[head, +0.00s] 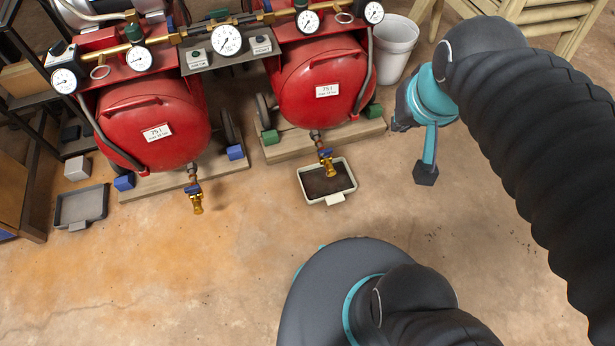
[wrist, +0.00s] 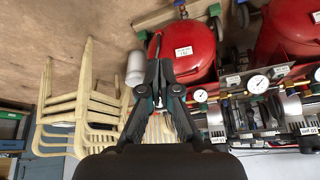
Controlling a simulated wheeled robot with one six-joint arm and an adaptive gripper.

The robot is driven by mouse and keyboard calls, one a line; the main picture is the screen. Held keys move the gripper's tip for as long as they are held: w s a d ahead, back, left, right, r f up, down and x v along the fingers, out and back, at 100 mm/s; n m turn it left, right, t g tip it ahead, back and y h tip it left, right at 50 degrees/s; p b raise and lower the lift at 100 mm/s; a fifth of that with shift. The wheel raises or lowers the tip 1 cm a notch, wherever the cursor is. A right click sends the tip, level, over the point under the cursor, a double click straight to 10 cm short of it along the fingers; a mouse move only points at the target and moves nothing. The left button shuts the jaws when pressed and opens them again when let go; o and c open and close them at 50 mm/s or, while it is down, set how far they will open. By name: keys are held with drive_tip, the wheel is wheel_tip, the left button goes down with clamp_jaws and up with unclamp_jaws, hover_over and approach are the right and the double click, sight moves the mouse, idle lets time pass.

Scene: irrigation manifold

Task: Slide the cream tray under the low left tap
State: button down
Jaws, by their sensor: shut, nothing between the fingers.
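The cream tray (head: 348,194) lies on the floor under the right tank's brass tap (head: 326,163). It has a pale rim, a front tab and a dark inside. The low left tap (head: 195,200), brass with a blue handle, hangs from the left red tank, left of the tray. Bare floor shows below it. My gripper (wrist: 157,72) is shut and empty in the wrist view, pointing towards the tanks. In the head view my arm's end is right of the cream tray and apart from it. The tray cannot be made out in the wrist view.
A grey tray (head: 82,207) and a pale block (head: 77,168) lie far left. Red tanks (head: 155,130) stand on wooden bases with blue and green blocks. A white bucket (head: 396,50) and wooden chairs stand behind right. Floor between the taps is clear.

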drive_tip(key=w+a+f+m+g, duration=0.1)
drive_tip(key=w+a+f+m, duration=0.15)
drive_tip(key=w, duration=0.45)
drive_tip(key=m+g, duration=0.4)
drive_tip(key=m, duration=0.7)
hover_over(307, 190)
wheel_tip(307, 190, down, 50)
drive_tip(key=f, duration=0.1)
wheel_tip(307, 190, down, 10)
drive_tip(key=shift+s, duration=0.1)
